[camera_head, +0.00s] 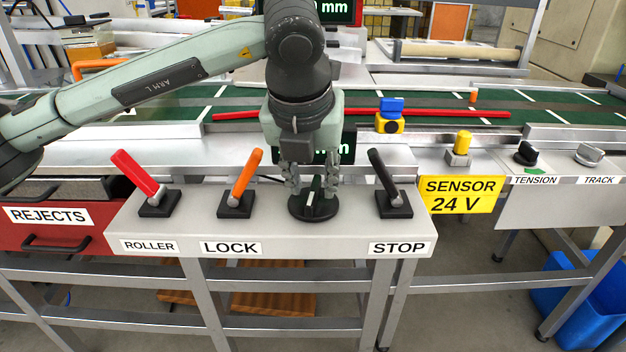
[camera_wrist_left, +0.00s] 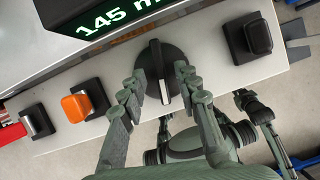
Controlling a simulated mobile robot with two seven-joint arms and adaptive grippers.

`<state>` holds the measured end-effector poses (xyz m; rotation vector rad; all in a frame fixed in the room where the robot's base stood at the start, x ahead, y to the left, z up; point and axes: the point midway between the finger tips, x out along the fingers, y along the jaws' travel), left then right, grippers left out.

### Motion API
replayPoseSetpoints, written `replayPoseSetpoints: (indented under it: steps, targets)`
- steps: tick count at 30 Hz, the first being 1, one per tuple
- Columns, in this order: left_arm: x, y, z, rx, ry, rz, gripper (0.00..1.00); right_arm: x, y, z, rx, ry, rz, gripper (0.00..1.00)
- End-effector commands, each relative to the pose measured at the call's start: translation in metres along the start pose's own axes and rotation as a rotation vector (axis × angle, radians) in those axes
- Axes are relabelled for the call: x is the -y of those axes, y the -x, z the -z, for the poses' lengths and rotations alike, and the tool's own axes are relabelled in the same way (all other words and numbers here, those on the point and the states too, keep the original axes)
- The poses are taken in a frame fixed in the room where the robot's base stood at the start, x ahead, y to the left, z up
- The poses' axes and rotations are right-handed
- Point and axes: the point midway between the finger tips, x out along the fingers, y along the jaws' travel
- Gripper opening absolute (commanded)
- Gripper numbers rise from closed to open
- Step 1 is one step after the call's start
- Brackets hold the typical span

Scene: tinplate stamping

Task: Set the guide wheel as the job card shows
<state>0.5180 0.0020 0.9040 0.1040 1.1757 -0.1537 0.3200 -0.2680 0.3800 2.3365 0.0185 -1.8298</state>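The guide wheel (camera_head: 314,208), a round black knob with a raised ridge and a pale line, sits on the grey console between the LOCK and STOP levers. It also shows in the wrist view (camera_wrist_left: 174,54). My left gripper (camera_head: 311,188) points down over it. In the wrist view its fingertips (camera_wrist_left: 160,88) are apart, on either side of the ridge, with gaps visible. A display behind the wheel reads 145 and part of the unit (camera_wrist_left: 112,18). A second dark display (camera_head: 338,10) at the back shows only "mm"; my arm hides its number. I see no clear job card.
Beside the wheel stand the orange LOCK lever (camera_head: 243,176) and black STOP lever (camera_head: 385,178); the red ROLLER lever (camera_head: 136,174) is farther left. A yellow SENSOR sign (camera_head: 459,195), TENSION knob (camera_head: 525,153) and TRACK knob (camera_head: 589,154) are at right. A green belt runs behind.

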Motion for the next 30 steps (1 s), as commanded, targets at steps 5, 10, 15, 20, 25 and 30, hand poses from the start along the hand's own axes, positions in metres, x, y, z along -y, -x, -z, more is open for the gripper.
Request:
replayPoseSetpoints:
  steps: [5,10,15,20,25,30]
  targets:
    - [-0.0001,-0.0119,0.0003,0.0,-0.001,0.001,0.32,0.0005,-0.0031,-0.0027,0.004,0.001,0.001,0.0]
    - [0.0,-0.0131,0.0002,0.0,-0.001,0.001,0.32,0.0007,-0.0038,-0.0033,0.005,0.001,0.001,0.0]
    - [0.0001,-0.013,0.0002,0.0,-0.001,0.002,0.21,0.0007,-0.0038,-0.0033,0.005,0.002,0.001,0.0]
    - [0.0001,-0.0128,0.0002,0.0,-0.001,0.002,0.01,0.0008,-0.0038,-0.0032,0.004,0.002,0.001,0.0]
    - [0.0001,-0.0127,0.0002,0.0,-0.001,0.002,0.0,0.0008,-0.0038,-0.0031,0.004,0.002,0.001,0.0]
    - [-0.0001,-0.0136,0.0004,0.001,-0.008,0.005,0.0,0.001,-0.0055,-0.0039,0.007,0.002,0.001,0.0]
